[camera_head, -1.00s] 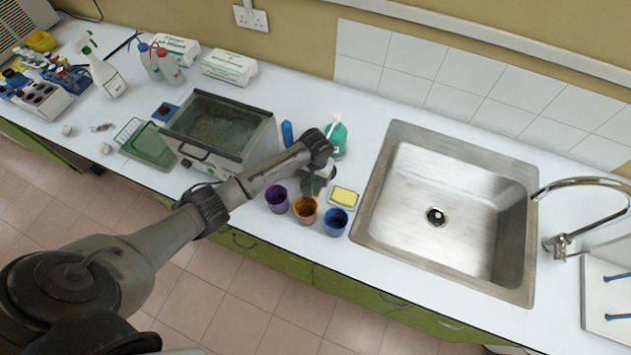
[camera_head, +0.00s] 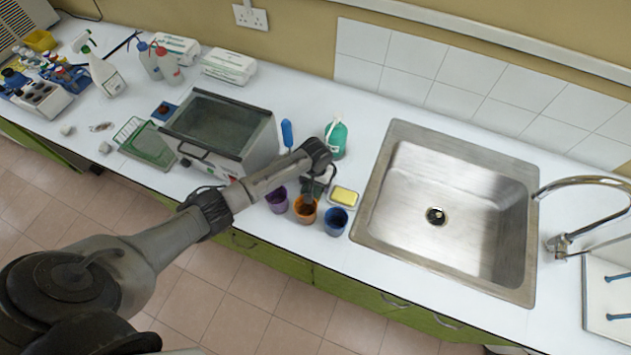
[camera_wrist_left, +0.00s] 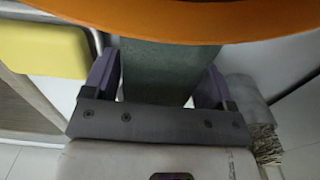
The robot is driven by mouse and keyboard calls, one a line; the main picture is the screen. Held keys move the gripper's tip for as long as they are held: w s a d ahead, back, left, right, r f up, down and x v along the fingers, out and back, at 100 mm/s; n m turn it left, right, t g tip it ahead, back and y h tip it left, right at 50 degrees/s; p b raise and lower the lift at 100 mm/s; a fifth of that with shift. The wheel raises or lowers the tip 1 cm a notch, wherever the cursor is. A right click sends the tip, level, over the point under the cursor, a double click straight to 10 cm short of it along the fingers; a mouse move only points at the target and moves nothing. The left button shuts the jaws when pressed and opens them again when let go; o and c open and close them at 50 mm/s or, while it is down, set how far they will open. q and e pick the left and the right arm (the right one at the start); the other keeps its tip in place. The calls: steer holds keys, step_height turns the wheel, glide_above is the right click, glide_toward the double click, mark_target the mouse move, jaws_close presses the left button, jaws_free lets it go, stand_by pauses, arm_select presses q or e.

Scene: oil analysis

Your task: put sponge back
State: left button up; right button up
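My left gripper (camera_head: 316,186) is above the orange cup (camera_head: 304,216). In the left wrist view the purple fingers (camera_wrist_left: 155,85) are closed around a green-grey block (camera_wrist_left: 165,68), which looks like a sponge or pad. The orange cup's rim (camera_wrist_left: 190,32) crosses the top of that view, right by the block. In the head view the dark lower end of the block is at the cup's mouth; I cannot tell how deep it sits. A yellow sponge-like block (camera_head: 345,196) lies in a small pale dish right of the gripper; it also shows in the left wrist view (camera_wrist_left: 40,50). My right gripper is not in view.
A purple cup (camera_head: 276,200) and a blue cup (camera_head: 335,222) flank the orange one near the counter's front edge. A green bottle (camera_head: 336,140) stands behind. The steel sink (camera_head: 395,215) is to the right, a glass-lidded box (camera_head: 220,125) to the left.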

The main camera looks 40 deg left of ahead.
arm_select(q)
steer(key=shift+r, duration=0.1)
step_height(320, 180, up, 12)
steer(key=p, duration=0.1)
stand_by(0.5)
